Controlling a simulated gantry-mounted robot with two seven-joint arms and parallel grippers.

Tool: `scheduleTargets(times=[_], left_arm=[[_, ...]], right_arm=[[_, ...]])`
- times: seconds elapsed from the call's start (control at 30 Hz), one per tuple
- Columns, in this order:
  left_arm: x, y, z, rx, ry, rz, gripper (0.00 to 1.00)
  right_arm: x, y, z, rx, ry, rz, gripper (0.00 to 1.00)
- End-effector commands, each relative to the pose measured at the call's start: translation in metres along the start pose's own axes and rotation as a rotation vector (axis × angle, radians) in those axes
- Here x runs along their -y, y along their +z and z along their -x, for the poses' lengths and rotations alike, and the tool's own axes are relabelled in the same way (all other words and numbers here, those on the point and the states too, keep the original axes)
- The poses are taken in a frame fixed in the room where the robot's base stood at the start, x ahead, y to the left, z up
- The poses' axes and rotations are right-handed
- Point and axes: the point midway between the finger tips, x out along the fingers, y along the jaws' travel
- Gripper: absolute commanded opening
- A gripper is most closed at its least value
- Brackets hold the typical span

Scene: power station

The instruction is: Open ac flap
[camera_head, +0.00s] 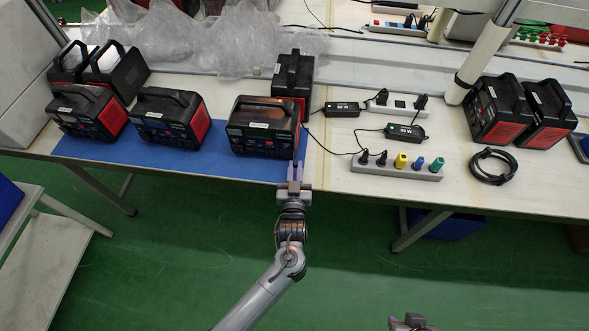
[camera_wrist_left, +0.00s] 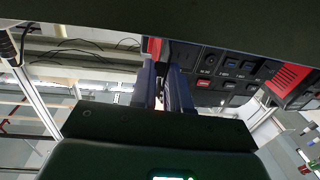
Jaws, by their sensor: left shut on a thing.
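A black power station (camera_head: 263,127) with red sides stands on the blue mat (camera_head: 215,169), near its right end. Its front panel with sockets and buttons shows in the left wrist view (camera_wrist_left: 228,72), tilted. My left gripper (camera_head: 296,168) is at the lower right corner of this power station's front. In the left wrist view its two fingers (camera_wrist_left: 162,84) are close together at the panel's edge, shut on the ac flap. The flap itself is mostly hidden by the fingers. Part of my right gripper (camera_head: 410,323) shows at the bottom edge, away from the table; its fingers are unclear.
Several other power stations stand at the left (camera_head: 170,117) and right (camera_head: 497,108); one (camera_head: 292,77) is directly behind. A power strip (camera_head: 397,168) with plugs, adapters and a coiled cable (camera_head: 492,166) lie to the right. Clear plastic bags (camera_head: 170,40) lie behind.

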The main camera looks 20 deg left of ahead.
Motion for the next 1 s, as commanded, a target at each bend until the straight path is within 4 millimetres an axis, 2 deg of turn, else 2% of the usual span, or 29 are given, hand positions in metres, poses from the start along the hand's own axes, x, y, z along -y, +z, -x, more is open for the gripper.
scheduleTargets(times=[0.07, 0.1, 0.2, 0.5, 0.63, 0.77, 1.0], left_arm=[[-0.002, 0.0, 0.0, 0.0, 0.004, 0.0, 0.0], [-0.002, 0.0, 0.0, 0.0, 0.004, 0.0, 0.22], [-0.001, 0.0, 0.0, 0.0, 0.004, 0.0, 0.37], [0.0, 0.0, 0.001, 0.001, 0.002, 0.0, 0.38], [0.0, 0.001, 0.008, 0.003, 0.002, 0.0, 0.38], [-0.001, 0.0, 0.024, 0.004, 0.003, 0.001, 0.38], [-0.001, -0.001, 0.066, 0.003, 0.003, 0.0, 0.38]], right_arm=[[0.0, 0.0, 0.0, 0.0, 0.0, 0.0, 0.3], [0.0, 0.0, 0.0, 0.0, -0.001, 0.0, 0.3], [0.0, 0.0, 0.0, 0.0, -0.001, -0.001, 0.3], [0.0, 0.0, 0.0, 0.0, -0.001, -0.001, 0.3], [0.0, -0.001, 0.002, 0.0, -0.001, -0.001, 0.3], [0.0, -0.002, 0.006, -0.001, -0.001, -0.001, 0.3], [0.0, -0.005, 0.015, -0.001, -0.001, -0.001, 0.3]])
